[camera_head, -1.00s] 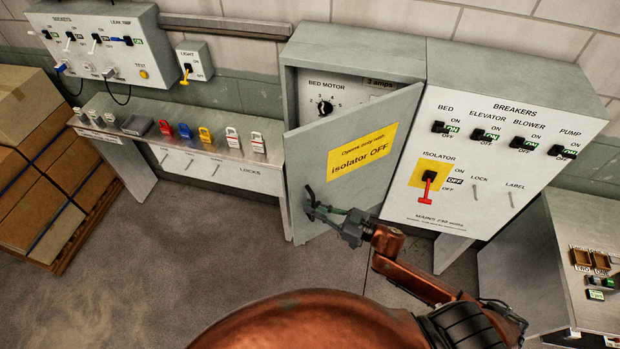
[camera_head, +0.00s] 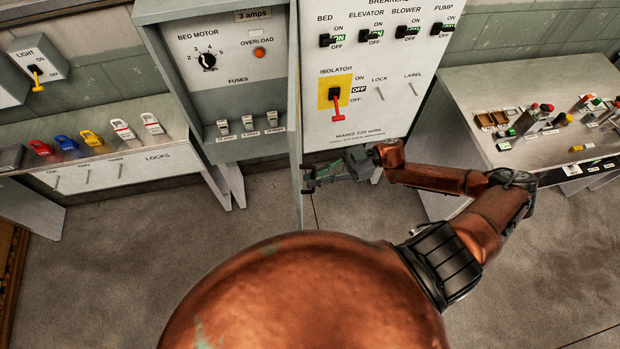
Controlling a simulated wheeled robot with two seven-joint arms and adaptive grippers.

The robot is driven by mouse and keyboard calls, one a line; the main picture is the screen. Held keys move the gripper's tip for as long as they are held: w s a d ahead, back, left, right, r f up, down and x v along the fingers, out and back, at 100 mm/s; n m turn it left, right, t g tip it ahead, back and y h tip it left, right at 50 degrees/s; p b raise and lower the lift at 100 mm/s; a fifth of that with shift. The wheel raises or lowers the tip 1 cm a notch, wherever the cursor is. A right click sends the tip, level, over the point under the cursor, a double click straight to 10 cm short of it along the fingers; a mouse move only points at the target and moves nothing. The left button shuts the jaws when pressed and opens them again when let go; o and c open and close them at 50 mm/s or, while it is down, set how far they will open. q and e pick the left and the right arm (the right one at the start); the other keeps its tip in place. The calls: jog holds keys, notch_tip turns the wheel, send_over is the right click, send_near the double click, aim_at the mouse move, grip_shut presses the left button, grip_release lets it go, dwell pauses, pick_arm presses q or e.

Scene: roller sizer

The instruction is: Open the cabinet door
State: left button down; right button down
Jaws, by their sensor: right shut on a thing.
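The grey cabinet door (camera_head: 296,130) stands swung out from the cabinet (camera_head: 143,30) and shows nearly edge-on. The cabinet interior is exposed, with the bed motor dial (camera_head: 208,61), an orange overload button (camera_head: 260,53) and several fuses below. My right gripper (camera_head: 309,179) is at the lower part of the door, on its right side, shut on the door handle. The handle itself is mostly hidden by the fingers. My left gripper is not in view.
The breaker panel with the red isolator lever (camera_head: 337,105) is right of the door. A lock shelf (camera_head: 105,165) with several padlocks is at left. A bench (camera_head: 470,90) with small parts is at right. The floor in front is clear.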

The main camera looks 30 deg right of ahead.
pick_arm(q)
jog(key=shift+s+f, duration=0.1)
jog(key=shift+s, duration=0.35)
pick_arm(e)
jog(key=shift+d, duration=0.3)
jog(key=c, duration=2.3)
grip_release()
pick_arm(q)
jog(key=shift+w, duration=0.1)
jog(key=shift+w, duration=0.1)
pick_arm(e)
jog(key=d, duration=0.4)
jog(key=s+d, duration=0.1)
jog(key=d, duration=0.7)
jog(key=shift+s, duration=0.4)
